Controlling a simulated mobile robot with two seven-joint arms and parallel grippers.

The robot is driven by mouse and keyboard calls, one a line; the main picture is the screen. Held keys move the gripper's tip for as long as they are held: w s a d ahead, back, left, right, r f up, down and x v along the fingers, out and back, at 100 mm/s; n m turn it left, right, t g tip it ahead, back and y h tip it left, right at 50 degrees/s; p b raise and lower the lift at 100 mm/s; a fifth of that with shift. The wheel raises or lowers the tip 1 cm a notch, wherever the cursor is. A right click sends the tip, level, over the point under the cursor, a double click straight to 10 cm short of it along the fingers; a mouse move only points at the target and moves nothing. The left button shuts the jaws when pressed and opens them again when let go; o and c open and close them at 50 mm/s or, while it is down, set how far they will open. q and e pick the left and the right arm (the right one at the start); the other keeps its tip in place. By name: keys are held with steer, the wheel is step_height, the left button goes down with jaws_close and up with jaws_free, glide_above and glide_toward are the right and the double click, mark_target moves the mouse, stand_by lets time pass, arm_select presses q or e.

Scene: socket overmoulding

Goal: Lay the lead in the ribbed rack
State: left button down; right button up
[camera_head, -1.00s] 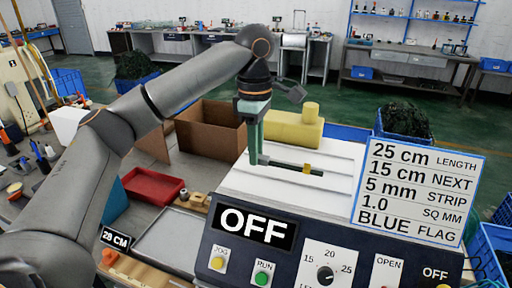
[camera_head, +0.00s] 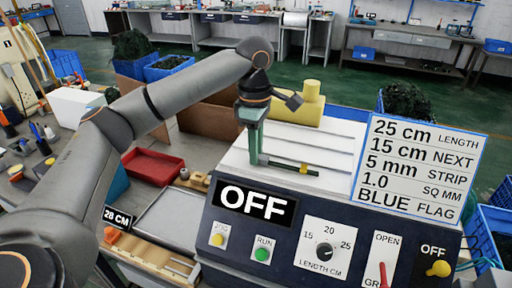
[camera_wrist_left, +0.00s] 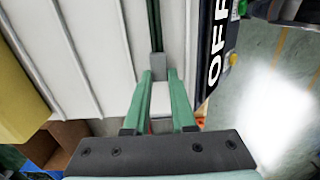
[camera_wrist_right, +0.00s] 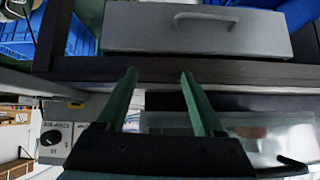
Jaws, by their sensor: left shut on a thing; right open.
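The ribbed rack (camera_head: 330,137) is the white, grooved top of the machine in the head view; its parallel ribs also fill the left wrist view (camera_wrist_left: 85,50). The lead (camera_head: 283,165) is thin and dark with a yellow band (camera_head: 304,168). My left gripper (camera_head: 258,161) is shut on the lead's left end, near the rack's front. In the left wrist view (camera_wrist_left: 160,75) the lead (camera_wrist_left: 154,25) runs straight away from the fingertips, along the ribs. I cannot tell whether it touches the rack. My right gripper (camera_wrist_right: 160,75) is open and empty, seen only in its wrist view.
The machine's control panel (camera_head: 290,235) shows OFF. A red tray (camera_head: 152,167) lies left. A grey drawer (camera_wrist_right: 195,30) is before my right gripper.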

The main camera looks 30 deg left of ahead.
arm_select(q)
steer(key=c, duration=0.7)
jaws_free()
steer(key=shift+o, duration=0.2)
step_height(320, 180, up, 12)
steer(key=shift+r, duration=0.25)
steer(key=shift+p, duration=0.3)
